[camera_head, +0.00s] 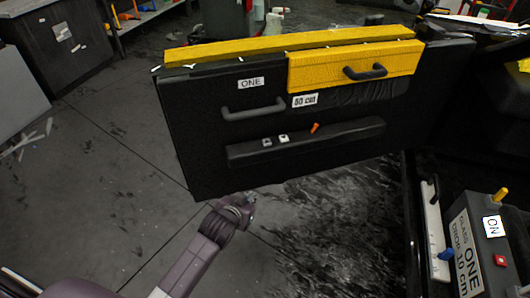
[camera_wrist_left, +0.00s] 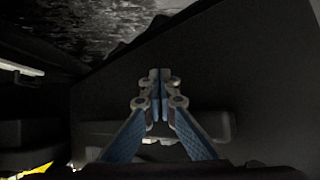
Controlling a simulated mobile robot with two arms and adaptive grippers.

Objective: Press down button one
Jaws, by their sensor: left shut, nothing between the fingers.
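A black door-like panel (camera_head: 205,165) bears a white label reading ONE (camera_head: 251,83). Below its dark handle, a raised armrest strip (camera_head: 345,137) carries a grey button (camera_head: 267,142), a white button (camera_head: 284,138) and a small orange-red lever (camera_head: 315,127). No single button is marked "button one". My left gripper (camera_head: 249,197) is below the panel's lower edge in the head view, apart from the buttons in the picture. In the left wrist view its blue fingers (camera_wrist_left: 159,80) are together and empty, with the dark panel and strip behind them. My right gripper is not in view.
A yellow piece (camera_head: 355,67) with a black handle sits on the panel's upper right. Open grey floor (camera_head: 110,150) lies left.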

